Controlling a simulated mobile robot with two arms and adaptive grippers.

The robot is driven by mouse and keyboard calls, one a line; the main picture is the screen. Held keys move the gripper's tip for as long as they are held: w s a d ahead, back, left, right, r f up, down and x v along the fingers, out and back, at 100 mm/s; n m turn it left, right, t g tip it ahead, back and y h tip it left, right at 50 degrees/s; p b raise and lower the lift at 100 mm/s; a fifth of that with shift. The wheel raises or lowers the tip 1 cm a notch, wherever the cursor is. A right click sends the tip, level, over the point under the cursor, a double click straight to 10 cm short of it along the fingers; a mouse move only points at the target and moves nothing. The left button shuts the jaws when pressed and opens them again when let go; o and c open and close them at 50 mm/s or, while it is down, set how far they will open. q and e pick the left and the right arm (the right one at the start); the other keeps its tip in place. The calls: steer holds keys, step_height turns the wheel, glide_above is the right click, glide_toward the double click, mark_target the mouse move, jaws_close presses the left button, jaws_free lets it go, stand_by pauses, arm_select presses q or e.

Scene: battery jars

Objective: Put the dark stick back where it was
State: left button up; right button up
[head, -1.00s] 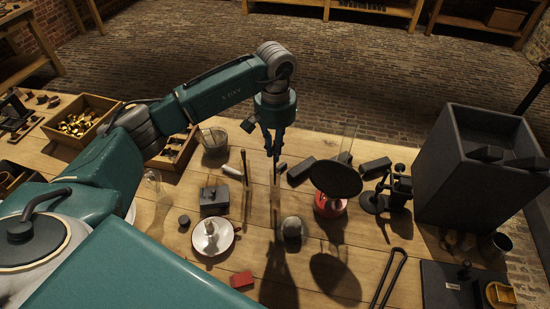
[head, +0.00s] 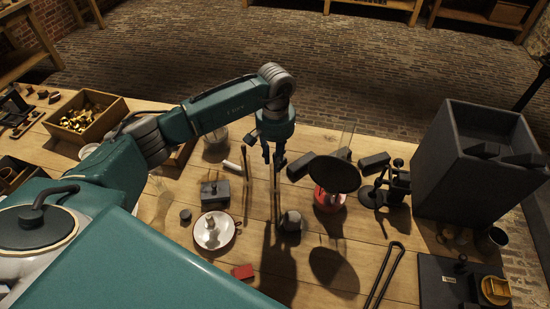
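My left gripper (head: 274,163) points down over the middle of the table. It appears shut on the upper end of a dark stick (head: 275,198), which hangs upright below the fingers. The stick's lower end is close to a small grey rounded lump (head: 291,220); I cannot tell whether it touches the table. A second thin dark upright stick (head: 247,188) stands a little to the left, apart from the gripper. My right gripper is not in view.
A dark block (head: 214,194) and a white saucer (head: 214,243) lie to the left. A black disc on a red base (head: 330,203) stands close on the right. Tongs (head: 384,275), a red block (head: 243,272) and a large dark box (head: 470,170) lie farther out.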

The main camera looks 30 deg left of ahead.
arm_select(q)
steer(key=shift+r, duration=0.4)
step_height(320, 180, up, 11)
steer(key=b, duration=0.4)
steer(key=shift+f, duration=0.15)
steer(key=shift+r, duration=0.45)
steer(key=shift+s+f, duration=0.1)
